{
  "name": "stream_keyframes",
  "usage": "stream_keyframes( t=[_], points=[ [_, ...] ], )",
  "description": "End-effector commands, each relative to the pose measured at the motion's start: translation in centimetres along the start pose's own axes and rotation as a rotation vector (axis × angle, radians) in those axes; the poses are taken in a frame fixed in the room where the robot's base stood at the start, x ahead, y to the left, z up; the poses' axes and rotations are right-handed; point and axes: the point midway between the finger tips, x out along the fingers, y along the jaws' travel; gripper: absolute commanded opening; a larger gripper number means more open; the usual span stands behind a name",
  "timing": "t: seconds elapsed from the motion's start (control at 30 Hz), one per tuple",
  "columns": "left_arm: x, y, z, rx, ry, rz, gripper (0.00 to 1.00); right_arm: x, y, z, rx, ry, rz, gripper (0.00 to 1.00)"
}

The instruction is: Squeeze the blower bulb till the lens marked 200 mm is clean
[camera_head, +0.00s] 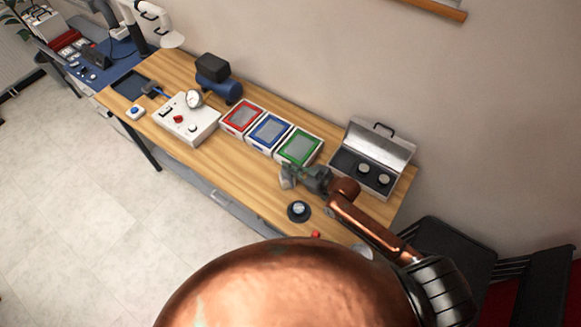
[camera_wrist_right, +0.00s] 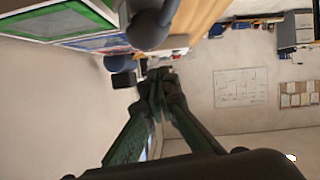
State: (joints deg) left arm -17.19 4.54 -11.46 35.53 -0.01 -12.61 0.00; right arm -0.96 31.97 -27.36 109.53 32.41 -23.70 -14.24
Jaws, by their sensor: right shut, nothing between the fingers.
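A small lens (camera_head: 298,208) sits in a round black holder on the near part of the table, and two more round lenses (camera_head: 364,168) (camera_head: 383,179) lie in the open case. Their markings are too small to read. My right gripper (camera_head: 287,177) is shut and empty, above the table in front of the green tray and just behind the lens in the holder. Its closed fingers (camera_wrist_right: 160,75) also show in the right wrist view. I cannot pick out the blower bulb for certain. My left gripper is out of view.
Red (camera_head: 228,122), blue (camera_head: 256,134) and green (camera_head: 282,150) trays stand in a row. The open case (camera_head: 352,140) is at right. A white gauge box (camera_head: 200,136) and a blue tank (camera_head: 235,90) stand further left. A small red thing (camera_head: 316,234) lies near the front edge.

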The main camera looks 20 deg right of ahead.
Motion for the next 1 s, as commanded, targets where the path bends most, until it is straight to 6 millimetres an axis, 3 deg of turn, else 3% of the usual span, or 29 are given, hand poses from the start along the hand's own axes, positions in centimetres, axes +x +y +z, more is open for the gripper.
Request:
stream_keyframes(
  t=[0.03, 0.3, 0.5, 1.0],
  points=[
    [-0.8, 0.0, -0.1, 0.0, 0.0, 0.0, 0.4, -0.7, 0.1, -0.8, -0.001, 0.0, 0.001, 0.0],
    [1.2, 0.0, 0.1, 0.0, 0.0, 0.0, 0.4, -6.7, 0.0, 0.0, -0.003, -0.001, 0.0, 0.0],
    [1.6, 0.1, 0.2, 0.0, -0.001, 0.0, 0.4, -9.3, 0.0, -0.2, -0.002, 0.002, 0.0, 0.0],
    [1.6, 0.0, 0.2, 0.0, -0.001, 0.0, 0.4, -10.1, 0.0, -0.4, -0.001, 0.003, 0.0, 0.0]
  ],
)
